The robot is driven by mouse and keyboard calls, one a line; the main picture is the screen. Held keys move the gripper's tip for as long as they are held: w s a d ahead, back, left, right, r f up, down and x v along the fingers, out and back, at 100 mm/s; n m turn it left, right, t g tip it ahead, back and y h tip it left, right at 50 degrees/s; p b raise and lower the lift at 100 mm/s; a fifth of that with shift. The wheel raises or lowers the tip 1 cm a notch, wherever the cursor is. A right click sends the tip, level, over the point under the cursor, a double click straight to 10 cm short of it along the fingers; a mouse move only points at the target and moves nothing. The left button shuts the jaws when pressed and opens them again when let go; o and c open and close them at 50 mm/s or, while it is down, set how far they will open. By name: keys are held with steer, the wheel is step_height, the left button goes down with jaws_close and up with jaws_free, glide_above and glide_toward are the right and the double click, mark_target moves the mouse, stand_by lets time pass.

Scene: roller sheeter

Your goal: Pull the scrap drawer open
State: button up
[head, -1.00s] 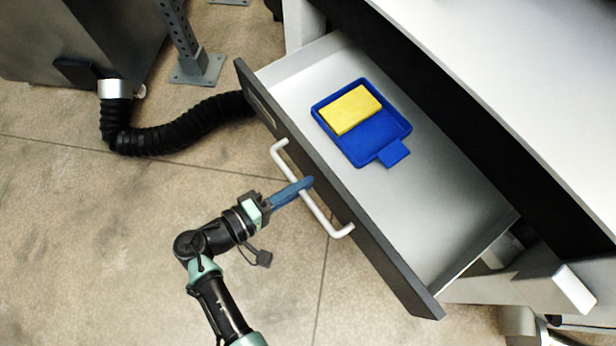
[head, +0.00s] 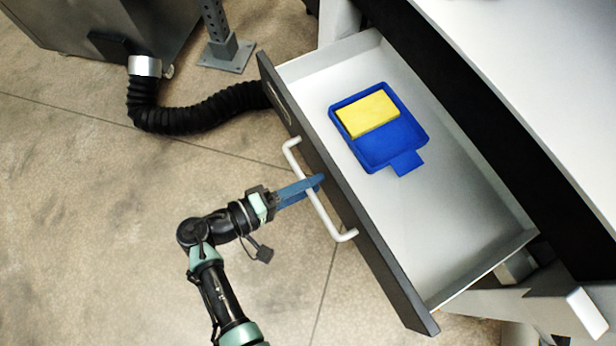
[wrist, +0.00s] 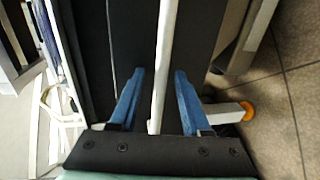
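The scrap drawer stands well open, its dark front (head: 355,215) far out from the bench and its pale inside (head: 400,235) in plain view in the head view. A white bar handle (head: 322,212) runs along the front; it also shows in the wrist view (wrist: 164,60). My gripper (head: 318,182) is at the middle of the handle with its blue fingers on either side of the bar. In the wrist view my gripper (wrist: 158,90) is open, with a gap between the bar and each finger.
A blue tray (head: 400,148) with a yellow block (head: 368,114) lies inside the drawer. The bench top (head: 540,70) overhangs at right. The floor at left is mostly clear.

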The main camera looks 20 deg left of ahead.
stand_by(0.4)
steer(key=v, duration=1.3)
steer(key=shift+w, duration=0.1)
